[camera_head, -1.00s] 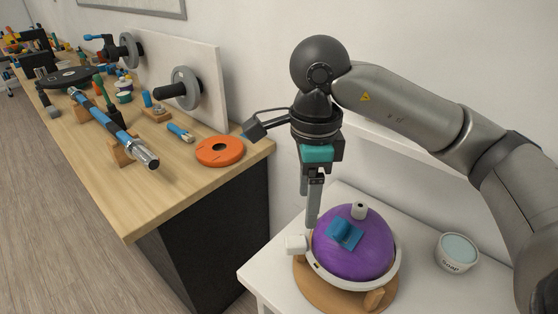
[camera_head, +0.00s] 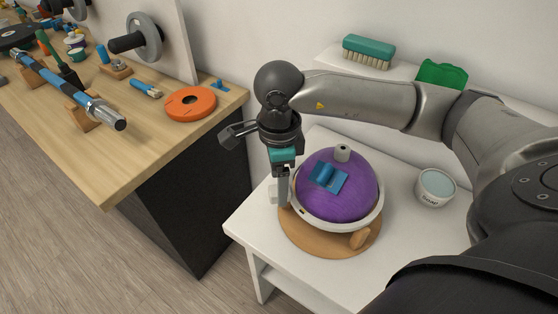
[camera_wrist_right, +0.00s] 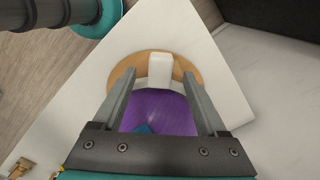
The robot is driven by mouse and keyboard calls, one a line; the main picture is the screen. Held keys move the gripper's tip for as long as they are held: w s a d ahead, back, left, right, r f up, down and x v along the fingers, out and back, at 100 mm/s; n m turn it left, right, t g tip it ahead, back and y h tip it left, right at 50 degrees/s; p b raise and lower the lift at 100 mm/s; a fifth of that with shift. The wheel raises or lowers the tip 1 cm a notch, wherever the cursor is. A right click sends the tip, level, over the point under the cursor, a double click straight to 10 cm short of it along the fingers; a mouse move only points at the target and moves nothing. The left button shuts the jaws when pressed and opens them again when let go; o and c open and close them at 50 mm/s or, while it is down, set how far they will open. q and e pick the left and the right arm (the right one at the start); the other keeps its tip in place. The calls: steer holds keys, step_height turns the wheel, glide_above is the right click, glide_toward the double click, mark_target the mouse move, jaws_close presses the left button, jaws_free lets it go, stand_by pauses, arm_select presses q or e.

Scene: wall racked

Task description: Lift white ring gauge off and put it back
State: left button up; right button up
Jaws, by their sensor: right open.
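The white ring gauge (camera_head: 326,224) sits around the lower part of a purple dome (camera_head: 350,191), above a round wooden base (camera_head: 310,241). A white block-like tab on its left side is partly hidden by my right gripper (camera_head: 281,194) in the head view. In the right wrist view the tab (camera_wrist_right: 160,70) lies between the tips of my right gripper (camera_wrist_right: 159,77). The fingers are apart and point down at the tab. I cannot tell whether they touch it. My left gripper is not in view.
The white table (camera_head: 251,226) carries a soap tub (camera_head: 435,188) to the right. A shelf behind holds a teal brush (camera_head: 368,52) and a green item (camera_head: 441,74). A wooden bench (camera_head: 138,160) with an orange disc (camera_head: 190,103) stands left, across a gap.

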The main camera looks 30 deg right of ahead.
steer(key=shift+f, duration=1.3)
steer(key=shift+c, duration=0.2)
steer(key=c, duration=0.3)
jaws_close()
steer(key=shift+c, duration=1.6)
jaws_free()
jaws_close()
steer(key=shift+r, duration=0.15)
